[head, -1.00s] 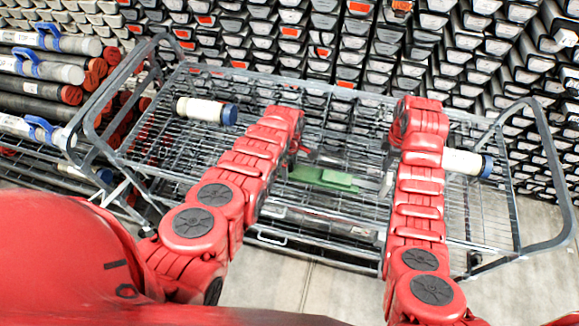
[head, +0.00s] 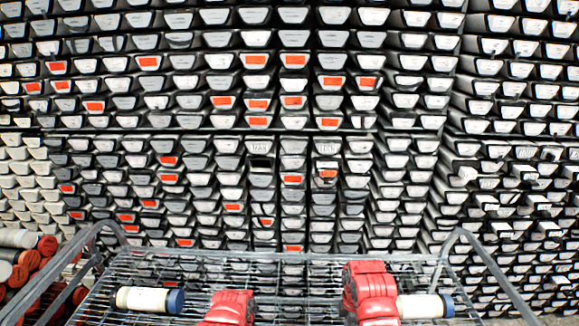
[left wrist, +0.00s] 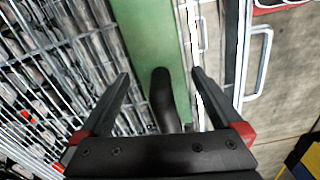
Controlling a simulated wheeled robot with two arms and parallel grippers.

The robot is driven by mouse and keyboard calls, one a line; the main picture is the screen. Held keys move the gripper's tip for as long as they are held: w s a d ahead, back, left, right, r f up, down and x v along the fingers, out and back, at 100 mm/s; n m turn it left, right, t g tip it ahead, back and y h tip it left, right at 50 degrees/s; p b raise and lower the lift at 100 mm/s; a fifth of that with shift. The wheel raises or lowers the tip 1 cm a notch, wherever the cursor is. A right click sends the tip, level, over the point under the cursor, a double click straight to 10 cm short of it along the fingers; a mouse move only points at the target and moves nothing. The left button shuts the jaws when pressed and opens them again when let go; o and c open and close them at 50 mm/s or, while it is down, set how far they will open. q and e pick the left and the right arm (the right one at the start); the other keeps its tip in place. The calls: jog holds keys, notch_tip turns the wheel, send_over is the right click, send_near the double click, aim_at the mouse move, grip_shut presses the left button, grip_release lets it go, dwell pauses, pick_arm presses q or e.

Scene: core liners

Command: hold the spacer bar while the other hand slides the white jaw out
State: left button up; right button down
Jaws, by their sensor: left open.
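In the left wrist view my left gripper (left wrist: 160,74) is open, its two dark fingers spread over a long flat green piece (left wrist: 145,32). A dark rounded bar (left wrist: 163,98) stands between the fingers, with a gap on both sides. I cannot tell whether this dark bar is the spacer bar. A narrow pale strip (left wrist: 191,45) runs along the right side of the green piece; I cannot tell if it is the white jaw. In the head view only parts of my red arms show at the bottom edge, and neither gripper is visible.
The wire cart (head: 300,256) spans the bottom of the head view. A white cylinder with a blue end (head: 145,299) lies on its left, another (head: 420,306) on its right beside my right arm. Stacked trays (head: 290,120) fill the wall behind. Red-ended tubes (head: 15,272) lie far left.

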pick_arm(q)
notch_tip(320, 180, up, 12)
jog(key=shift+s+f, duration=0.1)
jog(key=shift+f, duration=0.15)
dwell(0.4)
